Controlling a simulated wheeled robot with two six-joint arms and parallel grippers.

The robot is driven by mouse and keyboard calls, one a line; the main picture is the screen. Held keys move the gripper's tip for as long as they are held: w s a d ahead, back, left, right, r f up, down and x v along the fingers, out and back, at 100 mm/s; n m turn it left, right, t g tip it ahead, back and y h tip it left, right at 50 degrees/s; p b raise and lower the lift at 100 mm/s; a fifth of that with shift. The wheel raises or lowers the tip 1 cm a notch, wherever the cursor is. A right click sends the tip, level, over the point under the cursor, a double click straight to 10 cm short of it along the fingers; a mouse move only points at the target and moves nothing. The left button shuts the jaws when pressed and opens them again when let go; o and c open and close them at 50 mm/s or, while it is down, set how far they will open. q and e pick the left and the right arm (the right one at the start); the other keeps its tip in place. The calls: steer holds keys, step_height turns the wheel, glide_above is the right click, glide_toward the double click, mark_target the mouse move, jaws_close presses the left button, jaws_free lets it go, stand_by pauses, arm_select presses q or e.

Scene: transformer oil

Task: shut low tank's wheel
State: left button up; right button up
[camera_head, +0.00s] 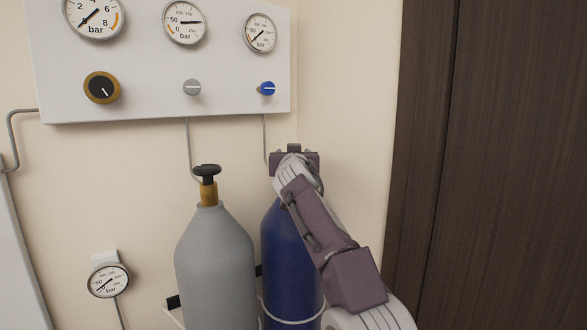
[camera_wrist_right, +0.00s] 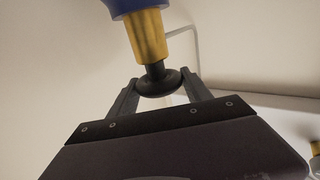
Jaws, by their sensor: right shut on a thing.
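A blue tank (camera_head: 284,255) stands beside a grey tank (camera_head: 217,265). The grey tank has a brass valve and a black handwheel (camera_head: 207,170) on top. My right gripper (camera_head: 294,152) is over the top of the blue tank and hides its valve in the head view. In the right wrist view, the blue tank's brass valve (camera_wrist_right: 147,35) and black handwheel (camera_wrist_right: 160,82) show upside down. The wheel sits between the two fingers of my right gripper (camera_wrist_right: 161,96), which are shut on it. My left gripper is out of view.
A white wall panel (camera_head: 150,100) carries gauges and knobs above the tanks. The right gauge (camera_head: 260,33) points low; the middle gauge (camera_head: 185,22) reads higher. Thin pipes run down behind the tanks. A small gauge (camera_head: 109,281) is at lower left, a dark door (camera_head: 500,160) at right.

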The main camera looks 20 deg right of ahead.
steer(key=shift+f, duration=0.15)
steer(key=o, duration=1.1)
steer(key=shift+o, duration=1.3)
steer(key=shift+w, duration=0.2)
steer(key=shift+s, duration=0.1)
steer(key=b+v, duration=0.4)
steer(key=shift+s+a+f, duration=0.1)
steer(key=shift+s+f, duration=0.05)
steer(key=shift+f, duration=0.25)
steer(key=v, duration=0.1)
steer(key=b+v, duration=0.1)
steer(key=v, duration=0.1)
steer(key=b+v, duration=0.1)
steer(key=shift+s+r, duration=0.25)
steer(key=shift+r, duration=0.1)
